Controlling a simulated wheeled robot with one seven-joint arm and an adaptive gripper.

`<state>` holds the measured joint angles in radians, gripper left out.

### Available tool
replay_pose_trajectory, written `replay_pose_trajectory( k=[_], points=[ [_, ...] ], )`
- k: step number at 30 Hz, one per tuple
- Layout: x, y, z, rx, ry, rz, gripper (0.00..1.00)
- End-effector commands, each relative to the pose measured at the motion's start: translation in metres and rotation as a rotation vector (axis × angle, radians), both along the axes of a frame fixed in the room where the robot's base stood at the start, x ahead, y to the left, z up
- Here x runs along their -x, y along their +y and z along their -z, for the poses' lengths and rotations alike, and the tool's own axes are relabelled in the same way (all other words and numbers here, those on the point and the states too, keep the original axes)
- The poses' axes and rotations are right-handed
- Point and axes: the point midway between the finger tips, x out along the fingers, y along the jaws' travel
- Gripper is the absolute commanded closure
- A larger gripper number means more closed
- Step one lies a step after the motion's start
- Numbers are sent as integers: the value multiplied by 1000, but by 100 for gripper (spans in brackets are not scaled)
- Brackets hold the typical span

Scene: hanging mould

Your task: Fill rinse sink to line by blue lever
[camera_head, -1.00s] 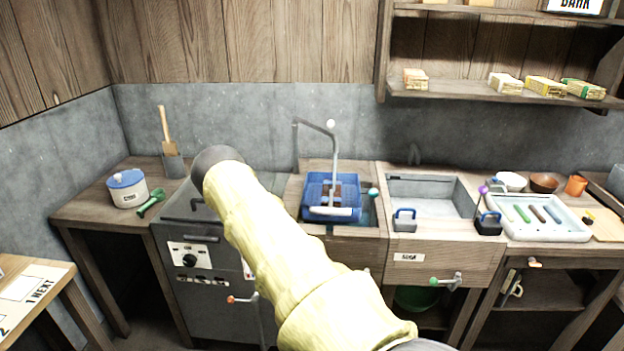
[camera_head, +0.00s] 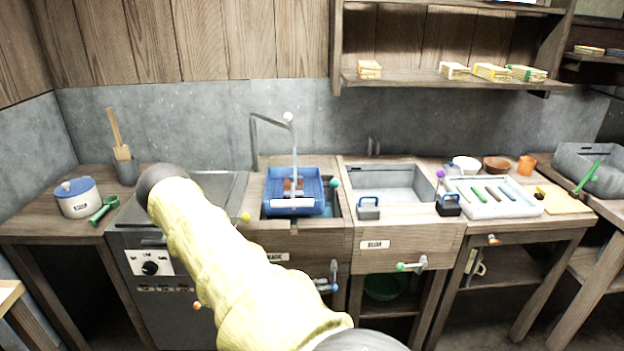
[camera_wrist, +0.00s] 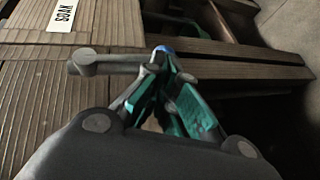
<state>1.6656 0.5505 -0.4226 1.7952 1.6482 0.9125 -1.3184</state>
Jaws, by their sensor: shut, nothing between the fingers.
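My gripper (camera_wrist: 160,72) is shut with nothing between its teal fingers. In the wrist view its tips are at a grey lever (camera_wrist: 115,62) with a blue end (camera_wrist: 163,48); I cannot tell whether they touch. The right sink (camera_head: 385,192) looks empty. The head view labels are blurred; I see no fill line.
A SOAK label (camera_wrist: 62,16) shows in the wrist view. A lever with a green knob (camera_head: 402,267) is under the right sink. A grey cooker (camera_head: 160,290) stands left. A tray of coloured tools (camera_head: 515,208) lies right. My yellow arm covers part of the counter front.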

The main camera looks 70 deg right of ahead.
Motion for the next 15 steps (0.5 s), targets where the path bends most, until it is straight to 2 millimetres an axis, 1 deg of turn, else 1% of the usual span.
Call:
replay_pose_trajectory(
  k=[5,8,11,15],
  points=[
    [-1,2,-1,1,1,-1,100],
    [-4,7,-4,0,0,0,100],
    [-8,15,-8,-1,0,2,100],
    [-21,33,-13,-2,-2,3,100]
  ],
)
